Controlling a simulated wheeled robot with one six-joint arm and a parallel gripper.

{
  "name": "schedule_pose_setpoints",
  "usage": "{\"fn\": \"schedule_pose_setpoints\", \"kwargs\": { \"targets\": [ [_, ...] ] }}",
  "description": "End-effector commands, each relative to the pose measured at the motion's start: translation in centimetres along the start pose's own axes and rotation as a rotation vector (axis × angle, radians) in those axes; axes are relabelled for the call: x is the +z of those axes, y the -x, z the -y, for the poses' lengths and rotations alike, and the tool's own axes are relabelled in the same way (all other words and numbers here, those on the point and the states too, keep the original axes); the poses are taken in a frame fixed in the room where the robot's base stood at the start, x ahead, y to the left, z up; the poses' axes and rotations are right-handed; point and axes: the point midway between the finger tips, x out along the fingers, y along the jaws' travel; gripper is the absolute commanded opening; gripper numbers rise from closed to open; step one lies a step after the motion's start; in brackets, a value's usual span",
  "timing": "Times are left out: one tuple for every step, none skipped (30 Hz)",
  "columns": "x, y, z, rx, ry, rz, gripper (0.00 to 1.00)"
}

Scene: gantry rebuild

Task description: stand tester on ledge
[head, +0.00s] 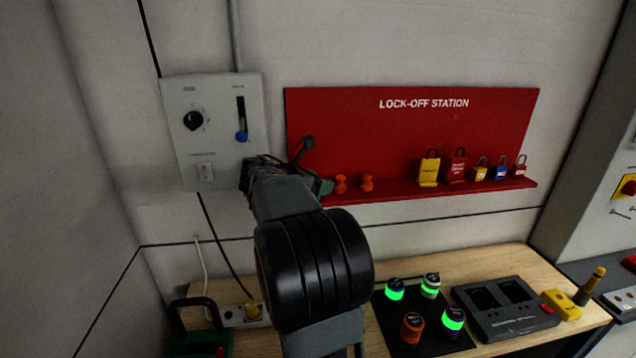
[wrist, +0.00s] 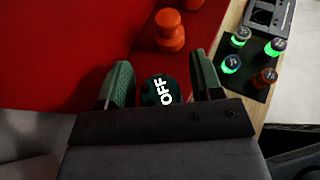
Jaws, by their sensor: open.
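A dark teal round-topped piece marked "OFF" (wrist: 158,91), which appears to be the tester, sits between my gripper's green fingers in the wrist view. My gripper (wrist: 162,78) is open around it, with a gap at the left finger; contact at the right finger cannot be told. In the head view my gripper (head: 318,184) is at the left end of the red ledge (head: 415,190), mostly hidden by my own arm. The tester's lower part is hidden, so whether its base rests on the ledge cannot be told.
Two orange pegs (head: 354,184) stand on the ledge just right of my gripper. Several padlocks (head: 472,168) stand farther right. A grey control box (head: 215,130) is on the wall at left. The bench below holds a black mat (head: 386,318) with several canisters and a dark charger-like unit (head: 505,310).

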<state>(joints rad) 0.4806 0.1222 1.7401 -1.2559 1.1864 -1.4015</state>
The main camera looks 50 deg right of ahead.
Motion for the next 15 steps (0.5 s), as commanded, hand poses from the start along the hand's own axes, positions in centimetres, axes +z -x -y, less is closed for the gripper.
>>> {"fn": "schedule_pose_setpoints", "kwargs": {
  "targets": [
    [0.3, 0.1, 0.0, 0.0, -0.001, 0.0, 0.6],
    [0.6, 0.2, 0.0, 0.001, -0.002, 0.0, 0.6],
    [0.3, 0.6, -0.1, 0.002, -0.002, 0.001, 0.6],
    [0.3, 1.0, -0.1, 0.003, -0.002, 0.001, 0.6],
    [0.2, 1.4, -0.1, 0.004, -0.002, 0.001, 0.6],
    [0.2, 2.1, -0.1, 0.005, -0.002, 0.001, 0.6],
    [0.2, 2.7, -0.1, 0.005, -0.001, 0.001, 0.6],
    [0.1, 3.3, -0.1, 0.006, -0.001, 0.001, 0.6],
    [0.2, 4.1, -0.1, 0.006, -0.001, 0.001, 0.6],
    [0.2, 4.7, -0.1, 0.007, -0.002, 0.001, 0.6],
    [0.2, 5.3, -0.1, 0.006, -0.002, 0.001, 0.6],
    [0.1, 6.1, -0.1, 0.006, -0.002, 0.0, 0.6],
    [0.1, 6.7, -0.1, 0.006, -0.001, 0.0, 0.6],
    [0.2, 7.2, -0.1, 0.006, 0.0, 0.0, 0.6],
    [0.2, 7.9, -0.1, 0.005, 0.0, 0.001, 0.6]
  ]
}}
